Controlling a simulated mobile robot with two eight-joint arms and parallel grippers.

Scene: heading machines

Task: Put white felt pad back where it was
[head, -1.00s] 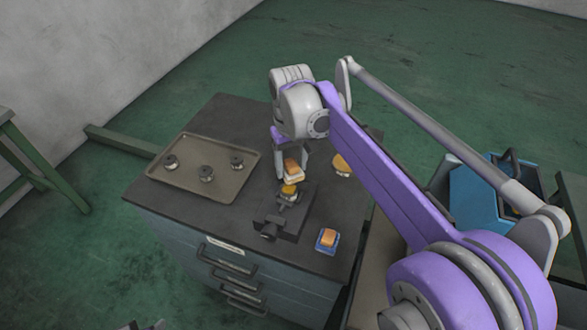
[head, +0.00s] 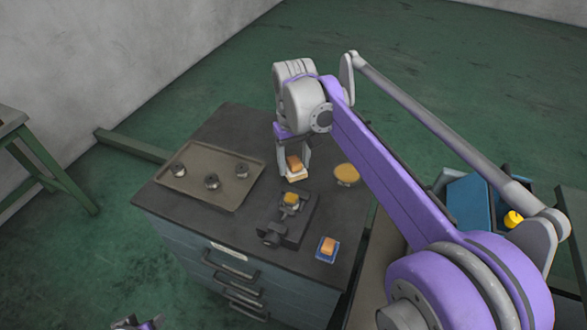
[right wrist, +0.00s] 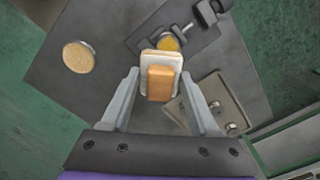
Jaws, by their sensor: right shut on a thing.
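The white felt pad (head: 297,178), a pale block with an orange-brown grip on top, is in my right gripper (head: 293,160). In the right wrist view the white felt pad (right wrist: 162,58) is between the two fingers of the right gripper (right wrist: 160,88). It is just behind the vise, over the dark cabinet top; I cannot tell whether it touches the top. A small part of my left arm (head: 137,323) shows at the bottom edge of the head view; its jaws cannot be made out.
The vise (head: 287,220) holds a yellow-topped piece (head: 291,198). A round dish of tan material (head: 346,174) stands right of the pad. A blue pad with an orange grip (head: 327,248) lies near the front edge. A tray (head: 205,198) with three metal parts is at left.

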